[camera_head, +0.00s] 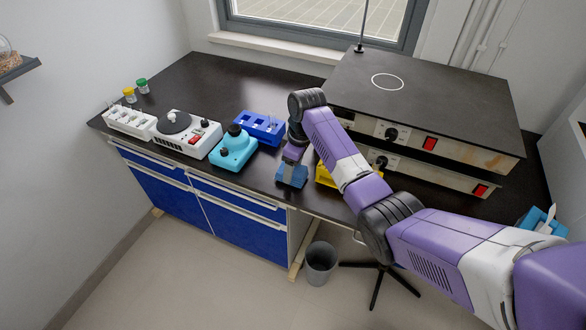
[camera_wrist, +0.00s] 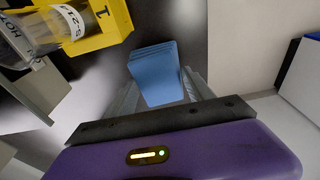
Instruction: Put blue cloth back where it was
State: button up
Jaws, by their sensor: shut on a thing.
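The blue cloth (camera_wrist: 158,75) is a folded, layered light-blue piece between my gripper's fingers (camera_wrist: 160,95) in the wrist view. In the head view the cloth (camera_head: 291,176) shows below my gripper (camera_head: 293,160), near the front edge of the black bench. My gripper is shut on the cloth and points downward. I cannot tell whether the cloth touches the bench top.
A yellow rack (camera_head: 324,174) stands just right of the cloth; in the wrist view this rack (camera_wrist: 100,28) is close to a labelled bottle (camera_wrist: 62,28). A blue rack (camera_head: 262,127), a turquoise device (camera_head: 233,150) and stacked hotplates (camera_head: 425,105) stand nearby. A bin (camera_head: 320,262) is on the floor.

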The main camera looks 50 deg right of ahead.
aim_at(298, 172)
jog(key=shift+f, duration=0.4)
jog(key=o, duration=1.3)
jog(key=shift+f, duration=0.1)
jog(key=r, duration=0.4)
jog(key=s+r, duration=0.1)
jog(key=r, duration=0.3)
jog(key=r+b, duration=0.1)
jog(key=r, duration=0.3)
jog(key=shift+s+d+r, duration=0.1)
jog(key=shift+s+d, duration=0.25)
